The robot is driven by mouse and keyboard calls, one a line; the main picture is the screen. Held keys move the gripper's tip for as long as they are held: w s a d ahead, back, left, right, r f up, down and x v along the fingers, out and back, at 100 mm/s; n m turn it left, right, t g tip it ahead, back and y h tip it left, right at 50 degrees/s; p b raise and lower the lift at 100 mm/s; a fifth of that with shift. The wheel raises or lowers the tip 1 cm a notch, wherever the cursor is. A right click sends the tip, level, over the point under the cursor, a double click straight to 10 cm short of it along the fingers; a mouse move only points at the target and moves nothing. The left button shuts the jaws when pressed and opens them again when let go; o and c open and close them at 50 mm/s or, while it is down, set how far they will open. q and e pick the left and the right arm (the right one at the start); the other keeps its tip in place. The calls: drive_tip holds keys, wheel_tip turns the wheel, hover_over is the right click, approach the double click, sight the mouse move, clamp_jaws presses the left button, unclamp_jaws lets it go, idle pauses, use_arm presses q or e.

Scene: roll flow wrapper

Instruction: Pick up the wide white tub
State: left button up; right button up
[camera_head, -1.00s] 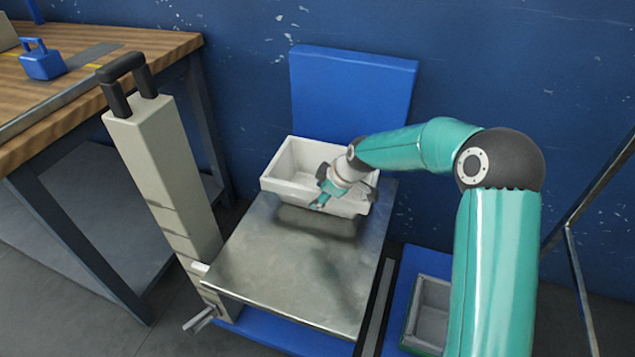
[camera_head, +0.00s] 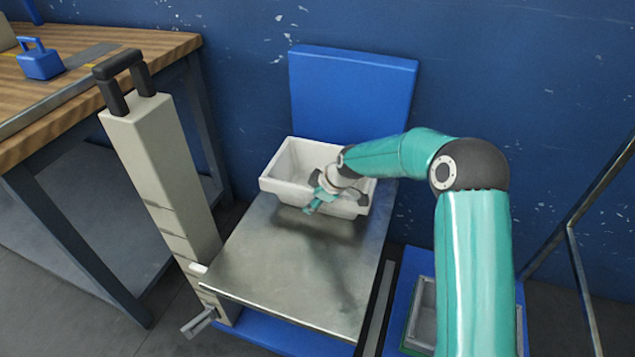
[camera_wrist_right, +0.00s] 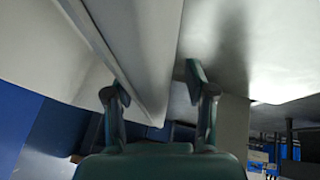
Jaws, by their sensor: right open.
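The wide white tub (camera_head: 284,192) stands upright at the back of the steel platform (camera_head: 290,265), open side up. My right gripper (camera_head: 314,203) is at the tub's front wall, coming over from the right. In the right wrist view my right gripper (camera_wrist_right: 152,92) has its two fingers spread apart. The tub's pale wall and rim (camera_wrist_right: 140,50) run between and beyond the fingertips there, with no clear grip on it. My wrist hides part of the tub's inside and front. My left gripper is not in view.
A blue panel (camera_head: 352,95) stands behind the tub. A beige post with a black handle (camera_head: 165,170) rises left of the platform. A wooden bench (camera_head: 120,75) is at the left with a blue weight (camera_head: 41,62). A grey bin (camera_head: 423,310) sits low at the right.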

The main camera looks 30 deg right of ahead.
drive_tip(key=shift+f, duration=0.15)
idle(0.5)
clamp_jaws()
